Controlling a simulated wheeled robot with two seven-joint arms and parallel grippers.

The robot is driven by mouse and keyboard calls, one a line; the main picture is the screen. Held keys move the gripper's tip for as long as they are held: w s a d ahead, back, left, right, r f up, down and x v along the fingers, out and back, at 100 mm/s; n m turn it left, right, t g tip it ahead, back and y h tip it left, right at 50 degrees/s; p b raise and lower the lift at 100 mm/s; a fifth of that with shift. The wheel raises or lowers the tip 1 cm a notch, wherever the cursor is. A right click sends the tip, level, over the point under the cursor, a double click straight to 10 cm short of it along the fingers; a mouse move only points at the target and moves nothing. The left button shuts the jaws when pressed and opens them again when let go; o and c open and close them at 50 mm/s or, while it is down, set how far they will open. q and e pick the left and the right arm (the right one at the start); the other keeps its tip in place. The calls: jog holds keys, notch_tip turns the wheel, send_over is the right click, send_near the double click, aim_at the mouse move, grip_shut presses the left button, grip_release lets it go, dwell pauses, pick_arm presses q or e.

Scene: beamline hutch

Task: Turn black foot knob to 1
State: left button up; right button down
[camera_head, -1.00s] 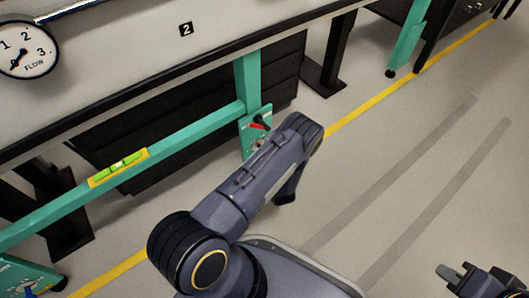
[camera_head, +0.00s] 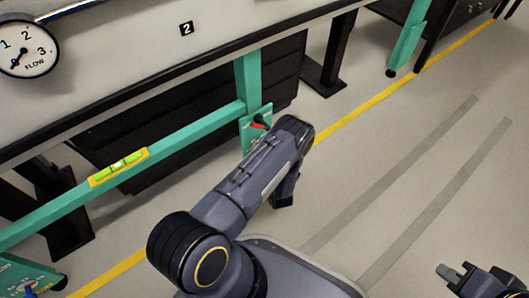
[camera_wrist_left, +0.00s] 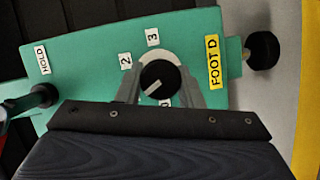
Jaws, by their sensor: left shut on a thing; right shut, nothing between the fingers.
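The black foot knob (camera_wrist_left: 158,82) sits on a green foot plate (camera_wrist_left: 90,65) marked "FOOT D" in the left wrist view. Its white pointer line points to the lower left. Labels 2 and 3 show to its upper left and above it; another label below is partly covered, and no 1 is readable. My left gripper (camera_wrist_left: 160,77) is shut on the knob, one finger on each side. In the head view my left arm hides the knob and that gripper. My right gripper (camera_head: 451,272) is shut and empty at the lower right.
A red lever (camera_head: 259,122) sits on the green leg, close to my left wrist. A "HOLD" label (camera_wrist_left: 42,60) and a black round foot (camera_wrist_left: 262,50) flank the knob. A yellow level (camera_head: 118,167) lies on the green beam. The floor to the right is clear.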

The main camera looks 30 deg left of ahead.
pick_arm(q)
jog(key=o, duration=1)
jog(key=shift+c, duration=0.2)
jog(key=shift+d, duration=0.1)
jog(key=f+p+v, duration=0.1)
jog(key=p+v, duration=0.2)
jog(key=v, duration=0.4)
jog(key=shift+s+d+r, duration=0.2)
jog(key=shift+s+r, duration=0.15)
jog(key=shift+r, duration=0.1)
jog(key=shift+d, duration=0.1)
